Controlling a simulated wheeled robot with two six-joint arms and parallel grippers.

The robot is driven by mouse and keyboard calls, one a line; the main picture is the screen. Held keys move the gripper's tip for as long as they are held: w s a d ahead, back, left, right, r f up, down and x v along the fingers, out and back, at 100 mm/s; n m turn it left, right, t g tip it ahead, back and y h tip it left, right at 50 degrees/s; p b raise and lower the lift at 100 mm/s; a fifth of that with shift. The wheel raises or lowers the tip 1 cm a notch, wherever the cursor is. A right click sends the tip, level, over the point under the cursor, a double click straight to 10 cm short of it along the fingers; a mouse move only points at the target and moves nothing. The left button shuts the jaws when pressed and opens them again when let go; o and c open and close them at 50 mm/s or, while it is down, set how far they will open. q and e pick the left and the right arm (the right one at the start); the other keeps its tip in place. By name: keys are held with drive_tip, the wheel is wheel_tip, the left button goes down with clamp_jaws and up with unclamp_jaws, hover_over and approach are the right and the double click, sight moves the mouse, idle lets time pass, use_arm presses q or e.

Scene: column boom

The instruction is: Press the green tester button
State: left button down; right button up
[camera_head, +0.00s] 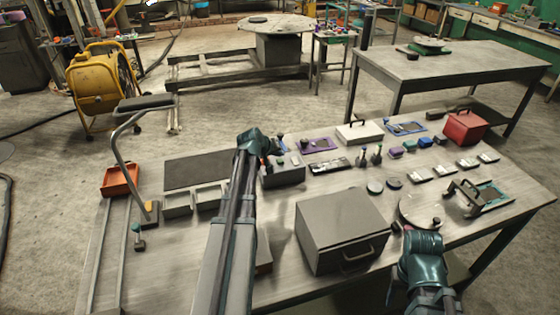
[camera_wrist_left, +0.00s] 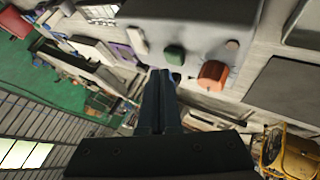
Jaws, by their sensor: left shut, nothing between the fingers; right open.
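The grey tester box (camera_head: 284,172) stands on the near workbench, partly behind my left gripper (camera_head: 272,146) in the head view. In the left wrist view its face (camera_wrist_left: 190,20) carries a green button (camera_wrist_left: 174,54), an orange-red knob (camera_wrist_left: 213,76) and other small round parts. My left gripper (camera_wrist_left: 160,72) is shut and empty. Its tips lie close beside the green button in that view; I cannot tell whether they touch it. My right gripper (camera_head: 421,226) is open and empty at the near right edge of the bench.
A large grey box with a handle (camera_head: 342,228) stands between my arms. Grey open trays (camera_head: 178,204) and a dark mat (camera_head: 197,170) lie left of the tester. A purple tray (camera_head: 317,145) and several small parts lie to its right.

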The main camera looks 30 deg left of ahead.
sight(279, 162)
use_arm(q)
drive_tip(key=shift+f, duration=0.1)
idle(0.3)
drive_tip(key=shift+f+b, duration=0.3)
drive_tip(key=shift+b, duration=0.15)
drive_tip(key=shift+f+b, duration=0.45)
idle(0.5)
drive_tip(key=shift+r, duration=0.1)
idle(0.3)
drive_tip(key=shift+r+p, duration=0.75)
drive_tip(key=shift+p, duration=0.15)
wheel_tip(279, 162, up, 5)
drive_tip(key=p, duration=0.5)
drive_tip(key=shift+r, duration=0.1)
idle(0.5)
